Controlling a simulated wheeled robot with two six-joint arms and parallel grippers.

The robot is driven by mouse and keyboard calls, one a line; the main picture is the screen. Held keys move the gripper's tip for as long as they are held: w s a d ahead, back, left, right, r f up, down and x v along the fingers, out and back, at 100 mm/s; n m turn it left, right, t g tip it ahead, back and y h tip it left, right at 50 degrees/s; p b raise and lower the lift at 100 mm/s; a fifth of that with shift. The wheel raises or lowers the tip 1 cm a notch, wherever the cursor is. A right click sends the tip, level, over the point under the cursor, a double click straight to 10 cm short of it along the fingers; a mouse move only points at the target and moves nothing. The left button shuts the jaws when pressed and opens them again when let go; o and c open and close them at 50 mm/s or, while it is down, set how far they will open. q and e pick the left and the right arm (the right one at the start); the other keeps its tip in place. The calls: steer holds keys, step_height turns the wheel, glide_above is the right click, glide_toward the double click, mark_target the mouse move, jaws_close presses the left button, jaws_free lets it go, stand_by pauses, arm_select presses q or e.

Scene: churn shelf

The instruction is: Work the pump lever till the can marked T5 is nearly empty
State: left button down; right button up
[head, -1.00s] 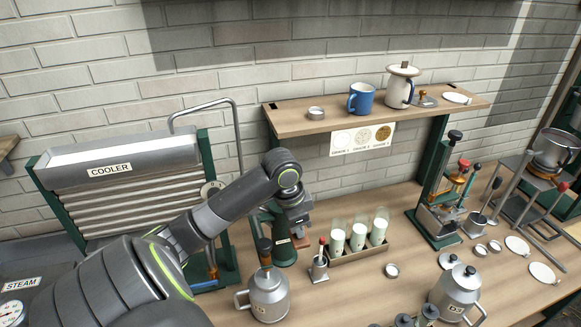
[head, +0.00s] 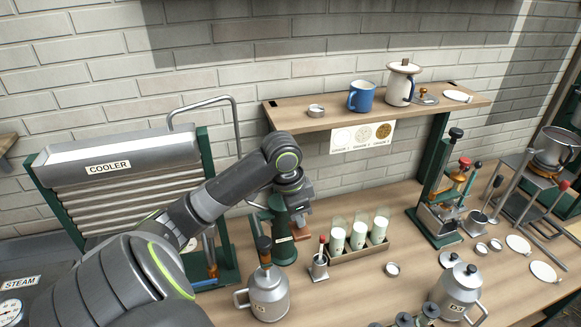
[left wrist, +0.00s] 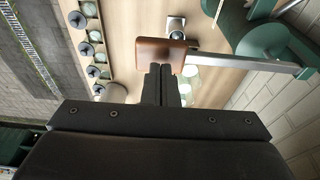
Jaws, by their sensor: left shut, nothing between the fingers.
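The pump (head: 281,240) is a green post on the bench. Its lever ends in a brown handle (head: 302,236). In the left wrist view the lever is a grey bar (left wrist: 240,64) running from the green body to the brown handle (left wrist: 158,53). My left gripper (head: 299,218) is shut and empty, just above the handle; its fingertips overlap the handle in the left wrist view, and I cannot tell if they touch it. A metal can (head: 268,297) stands in front of the pump, with a brown-topped part above it. Its label is too small to read. My right gripper is out of view.
A second metal can (head: 457,292) stands at the front right. A rack of white-filled glasses (head: 358,252) and a small holder with a red-topped tool (head: 319,266) stand right of the pump. The cooler (head: 118,160) is at the left; a shelf (head: 330,118) runs above.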

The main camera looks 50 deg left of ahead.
arm_select(q)
step_height(320, 180, down, 10)
steer(key=b, duration=0.5)
step_height(320, 180, up, 6)
steer(key=p, duration=0.6)
steer(key=shift+r, duration=0.2)
step_height(320, 180, up, 3)
steer(key=shift+r, duration=0.65)
